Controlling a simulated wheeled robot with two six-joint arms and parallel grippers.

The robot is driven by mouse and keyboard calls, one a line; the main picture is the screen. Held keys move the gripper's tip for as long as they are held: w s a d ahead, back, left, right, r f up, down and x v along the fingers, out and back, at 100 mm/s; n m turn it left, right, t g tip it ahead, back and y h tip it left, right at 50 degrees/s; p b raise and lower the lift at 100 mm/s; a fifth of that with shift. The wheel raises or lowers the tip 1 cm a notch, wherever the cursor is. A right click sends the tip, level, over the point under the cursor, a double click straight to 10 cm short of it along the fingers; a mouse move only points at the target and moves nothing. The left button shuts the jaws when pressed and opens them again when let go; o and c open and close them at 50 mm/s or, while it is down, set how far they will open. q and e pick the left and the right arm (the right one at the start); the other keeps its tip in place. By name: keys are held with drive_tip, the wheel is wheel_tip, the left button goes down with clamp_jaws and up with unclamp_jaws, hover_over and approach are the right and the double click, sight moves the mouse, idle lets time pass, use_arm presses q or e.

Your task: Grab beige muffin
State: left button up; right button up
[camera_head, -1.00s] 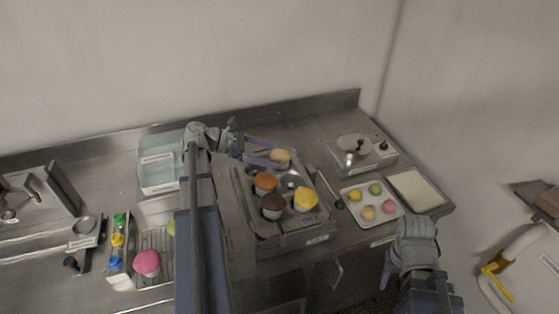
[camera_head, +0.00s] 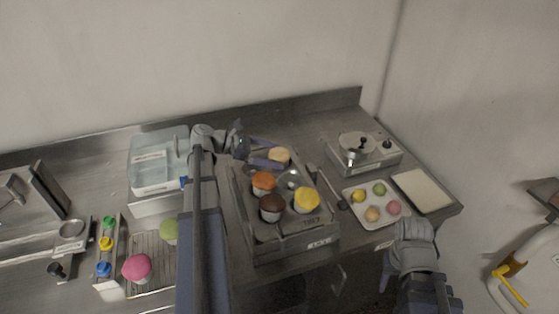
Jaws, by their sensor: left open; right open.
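The beige muffin (camera_head: 279,155) sits at the back of a metal muffin tray (camera_head: 290,244), with an orange muffin (camera_head: 263,182), a brown muffin (camera_head: 271,207) and a yellow muffin (camera_head: 307,200) in front of it. My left gripper (camera_head: 276,153) is open, its two purple fingers reaching in from the left, one behind the beige muffin and one in front of it. I cannot tell whether the fingers touch it. My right gripper (camera_head: 385,278) is low at the right, in front of the counter, mostly hidden by its own wrist.
A small tray (camera_head: 374,203) with several coloured balls and a pale board (camera_head: 422,190) lie right of the muffin tray. A scale-like device (camera_head: 362,153) stands behind them.

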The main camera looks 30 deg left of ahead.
sight(288, 157)
use_arm(q)
drive_tip(key=shift+b+x, duration=0.85)
drive_tip(key=shift+x, duration=1.75)
drive_tip(key=shift+w+r, duration=0.1)
drive_tip(key=shift+r, duration=0.1)
drive_tip(key=shift+c, duration=0.2)
drive_tip(key=c, duration=0.7)
wheel_tip(288, 157, up, 10)
drive_tip(key=p, duration=1)
